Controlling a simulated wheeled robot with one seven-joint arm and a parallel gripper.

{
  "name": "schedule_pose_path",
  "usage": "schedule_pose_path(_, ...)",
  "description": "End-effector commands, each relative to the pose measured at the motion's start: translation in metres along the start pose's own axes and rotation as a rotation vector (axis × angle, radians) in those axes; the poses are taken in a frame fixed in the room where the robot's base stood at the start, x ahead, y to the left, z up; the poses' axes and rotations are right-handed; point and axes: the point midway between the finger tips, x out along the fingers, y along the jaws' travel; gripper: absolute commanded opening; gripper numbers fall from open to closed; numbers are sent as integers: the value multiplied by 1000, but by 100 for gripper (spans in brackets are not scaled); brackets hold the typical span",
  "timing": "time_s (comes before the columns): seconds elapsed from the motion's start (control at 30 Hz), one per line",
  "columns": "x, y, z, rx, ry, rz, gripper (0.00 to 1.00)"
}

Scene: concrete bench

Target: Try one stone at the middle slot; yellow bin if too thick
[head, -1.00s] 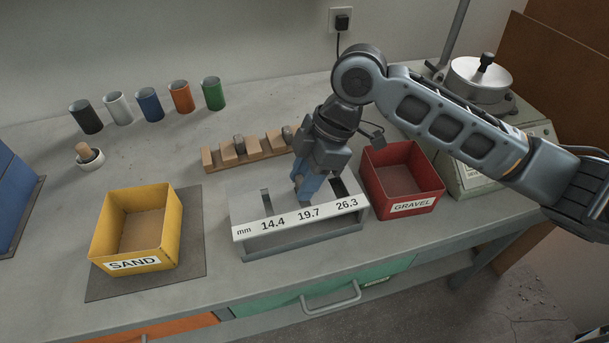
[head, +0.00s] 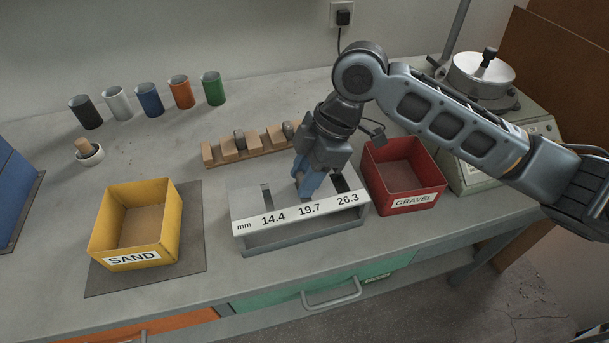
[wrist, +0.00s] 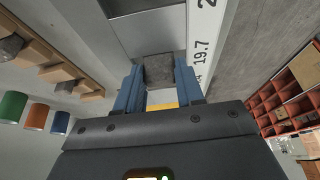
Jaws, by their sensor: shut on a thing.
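My gripper (head: 307,190) points down over the middle slot, marked 19.7, of the grey slot gauge (head: 262,240). In the wrist view its blue fingers (wrist: 160,88) are shut on a dark grey stone (wrist: 158,69). The stone sits between the fingertips, right at the gauge's top plate beside the 19.7 label. The fingers hide the middle slot, so I cannot tell how far the stone is in it. The yellow bin (head: 172,222), labelled SAND, stands at the left on a dark mat and looks empty of stones.
A red bin (head: 412,200) labelled GRAVEL stands close to the gauge's right. A wooden rack (head: 214,155) with grey stones (head: 239,140) lies behind the gauge. Several coloured cups (head: 150,101) and a small pot with a wooden-handled piece (head: 90,156) stand at back left. Bench between yellow bin and gauge is clear.

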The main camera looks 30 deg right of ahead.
Motion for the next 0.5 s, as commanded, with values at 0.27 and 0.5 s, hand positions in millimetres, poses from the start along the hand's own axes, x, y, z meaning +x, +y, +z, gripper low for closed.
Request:
schedule_pose_path(0.27, 0, 0, 0, 0, 0, 0, 49)
schedule_pose_path(0.5, 0, 0, 0, 0, 0, 0, 67)
